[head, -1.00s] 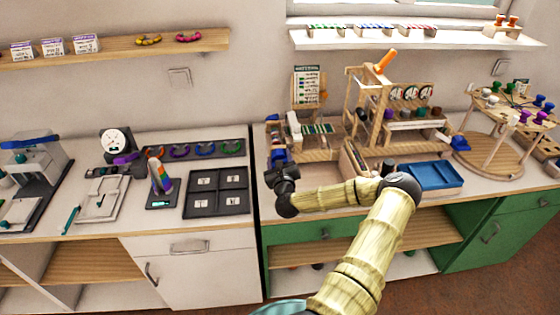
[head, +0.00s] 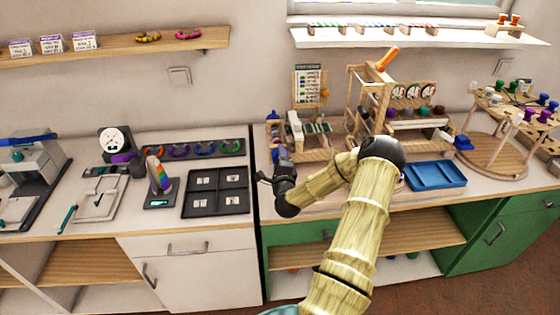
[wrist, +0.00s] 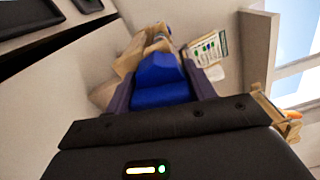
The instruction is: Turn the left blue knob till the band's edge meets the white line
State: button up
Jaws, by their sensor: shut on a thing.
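A blue knob (wrist: 160,82) fills the gap between the two dark fingers of my gripper (wrist: 159,88) in the wrist view; the fingers are shut on it from both sides. In the head view my gripper (head: 277,165) is at the front left of a wooden bead loom (head: 312,155), and the blue knob (head: 277,153) shows only in part above it. Another blue part (head: 272,116) sits at the loom's back left corner. Striped coloured work shows on the loom (head: 318,127). The band's edge and the white line are too small to tell.
A pattern card (head: 307,84) stands behind the loom. A taller wooden frame with an orange handle (head: 388,59) and a blue tray (head: 435,176) are to the right. A black compartment tray (head: 216,191) lies to the left, across a gap between the benches.

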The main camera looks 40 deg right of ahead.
jog(key=n, duration=0.1)
jog(key=n+b, duration=0.1)
jog(key=n, duration=0.1)
jog(key=n+b, duration=0.1)
jog(key=shift+f+n, duration=0.25)
jog(key=shift+n, duration=0.05)
jog(key=n+b, duration=0.2)
jog(key=n, duration=0.1)
jog(key=shift+n, duration=0.3)
jog(key=shift+s, duration=0.1)
jog(key=o, duration=1)
jog(key=shift+r, duration=0.1)
jog(key=p+v, duration=0.6)
jog(key=v, duration=1.1)
jog(key=shift+s+p, duration=0.2)
jog(key=shift+p, duration=0.15)
